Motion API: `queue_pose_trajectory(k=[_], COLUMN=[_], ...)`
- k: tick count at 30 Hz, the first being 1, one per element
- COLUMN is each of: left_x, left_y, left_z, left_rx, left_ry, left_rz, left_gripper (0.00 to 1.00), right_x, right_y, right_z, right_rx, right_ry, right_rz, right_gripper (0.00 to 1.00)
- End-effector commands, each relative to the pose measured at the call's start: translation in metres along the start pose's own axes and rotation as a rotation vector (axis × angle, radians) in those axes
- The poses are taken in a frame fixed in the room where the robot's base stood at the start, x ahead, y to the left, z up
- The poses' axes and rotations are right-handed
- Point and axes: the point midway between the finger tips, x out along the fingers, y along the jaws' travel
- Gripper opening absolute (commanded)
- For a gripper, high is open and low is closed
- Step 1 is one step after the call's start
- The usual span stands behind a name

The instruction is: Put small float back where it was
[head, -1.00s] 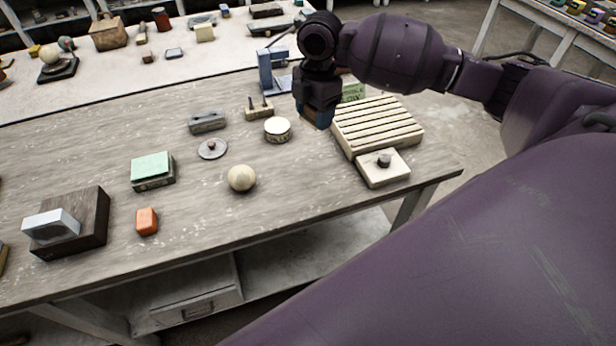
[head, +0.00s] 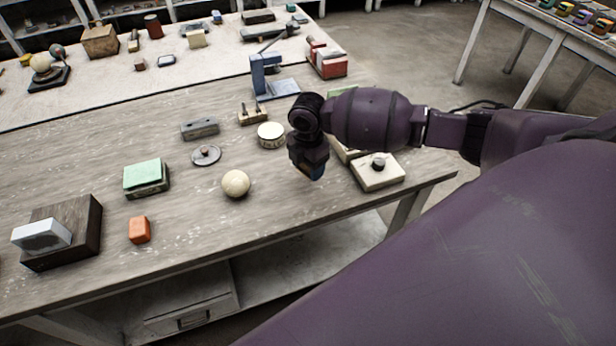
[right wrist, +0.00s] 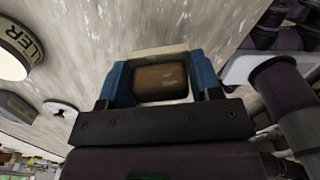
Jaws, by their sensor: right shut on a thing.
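My right gripper (head: 313,172) hangs over the worktable, between the pale ball and the white block with a dark knob. In the right wrist view its blue fingers (right wrist: 163,82) are shut on a small brown block with a pale strip along its far edge, which I take as the small float (right wrist: 160,80). The float is mostly hidden by the gripper in the head view. I cannot tell how high it is above the table. My left gripper is not in view.
The pale ball (head: 236,184), round tin (head: 271,135), knobbed white block (head: 378,171) and partly hidden slatted board (head: 345,150) are nearby. A green-topped block (head: 146,176) and orange block (head: 140,230) lie left. Bare tabletop (head: 275,205) shows right of the ball.

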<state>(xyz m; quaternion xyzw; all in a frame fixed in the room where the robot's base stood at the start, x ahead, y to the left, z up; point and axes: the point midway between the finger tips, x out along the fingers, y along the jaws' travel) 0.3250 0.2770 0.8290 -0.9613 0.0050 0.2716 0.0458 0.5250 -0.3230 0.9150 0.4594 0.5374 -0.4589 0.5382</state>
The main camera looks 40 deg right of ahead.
Motion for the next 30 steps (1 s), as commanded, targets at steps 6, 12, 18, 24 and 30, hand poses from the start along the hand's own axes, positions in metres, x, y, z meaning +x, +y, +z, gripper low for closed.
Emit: queue_pose_trajectory(k=[6,12,18,24,30], left_x=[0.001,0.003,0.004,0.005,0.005], left_y=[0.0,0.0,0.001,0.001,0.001], left_z=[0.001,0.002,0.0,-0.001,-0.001], left_rx=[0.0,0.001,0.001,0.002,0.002], left_ry=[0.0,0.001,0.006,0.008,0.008], left_rz=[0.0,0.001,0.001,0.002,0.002], left_gripper=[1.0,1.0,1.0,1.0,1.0], right_x=[0.013,0.041,0.046,0.048,0.048], right_y=[-0.001,-0.001,0.0,0.0,0.0], right_z=[0.0,-0.001,0.0,0.0,0.0], right_rx=[0.002,0.001,0.0,0.001,0.001], right_ry=[0.001,0.001,0.0,0.0,0.0], right_rz=[-0.003,-0.003,-0.001,-0.001,-0.001], right_gripper=[0.35,0.35,0.35,0.35,0.83])
